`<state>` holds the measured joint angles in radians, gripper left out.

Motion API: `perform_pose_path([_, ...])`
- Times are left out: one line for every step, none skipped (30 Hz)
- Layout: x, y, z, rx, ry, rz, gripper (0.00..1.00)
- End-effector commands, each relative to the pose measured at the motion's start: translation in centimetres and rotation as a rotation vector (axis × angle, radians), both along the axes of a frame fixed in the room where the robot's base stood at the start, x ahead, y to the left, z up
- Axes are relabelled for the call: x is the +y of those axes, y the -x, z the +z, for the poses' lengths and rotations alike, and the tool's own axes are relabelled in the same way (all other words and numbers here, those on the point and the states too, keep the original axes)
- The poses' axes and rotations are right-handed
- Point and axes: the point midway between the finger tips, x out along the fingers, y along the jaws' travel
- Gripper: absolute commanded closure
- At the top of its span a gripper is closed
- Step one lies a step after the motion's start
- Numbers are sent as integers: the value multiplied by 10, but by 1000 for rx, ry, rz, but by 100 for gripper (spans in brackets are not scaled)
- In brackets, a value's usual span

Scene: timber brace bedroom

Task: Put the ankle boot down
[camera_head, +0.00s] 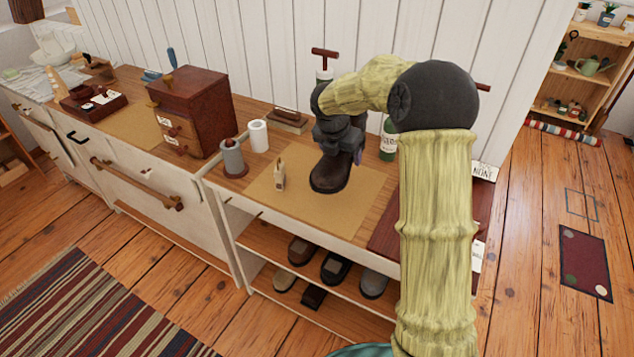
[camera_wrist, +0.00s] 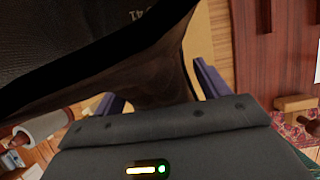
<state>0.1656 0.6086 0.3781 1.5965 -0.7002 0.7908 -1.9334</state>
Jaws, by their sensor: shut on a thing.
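The dark brown ankle boot (camera_head: 330,173) is upright over the tan mat (camera_head: 262,190) on the bench top, its toe toward the front left. I cannot tell whether its sole touches the mat. My gripper (camera_head: 350,150) is at the boot's upper part, shut on it, with the arm reaching in from the right. In the wrist view the boot (camera_wrist: 150,65) fills the upper left and middle, very close. My gripper's dark blue fingers (camera_wrist: 158,92) show on both sides of the boot's shaft.
A small beige object (camera_head: 279,174) stands left of the boot. A grey spool (camera_head: 233,158), a white roll (camera_head: 258,136) and a green bottle (camera_head: 388,142) stand nearby. Several shoes (camera_head: 336,267) lie on the shelf below. A dark red board (camera_head: 385,232) lies right of the mat.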

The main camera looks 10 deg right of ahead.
Motion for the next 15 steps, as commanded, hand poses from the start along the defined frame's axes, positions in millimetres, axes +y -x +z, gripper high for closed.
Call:
perform_pose_path([0, 0, 0, -2, 0, -1, 73])
perform_pose_path([0, 0, -2, -1, 0, 0, 73])
perform_pose_path([0, 0, -6, -1, 0, 0, 73])
perform_pose_path([0, 0, -10, -1, 0, 0, 73])
perform_pose_path([0, 0, -15, 0, 0, 0, 73])
perform_pose_path([0, 0, -22, 2, 0, 1, 73])
perform_pose_path([1, 0, -27, 2, 1, 1, 73])
perform_pose_path([1, 0, -32, 2, 1, 1, 73])
perform_pose_path([1, 0, -38, 2, 0, 1, 73])
perform_pose_path([1, 0, -42, 0, 0, 1, 73])
perform_pose_path([1, 0, -45, -1, 0, 2, 73])
perform_pose_path([1, 0, -48, -1, 0, 2, 73])
perform_pose_path([1, 0, -49, -1, 0, 1, 73])
perform_pose_path([1, 0, -50, -1, 0, 1, 73])
perform_pose_path([1, 0, -50, -2, 0, 0, 73])
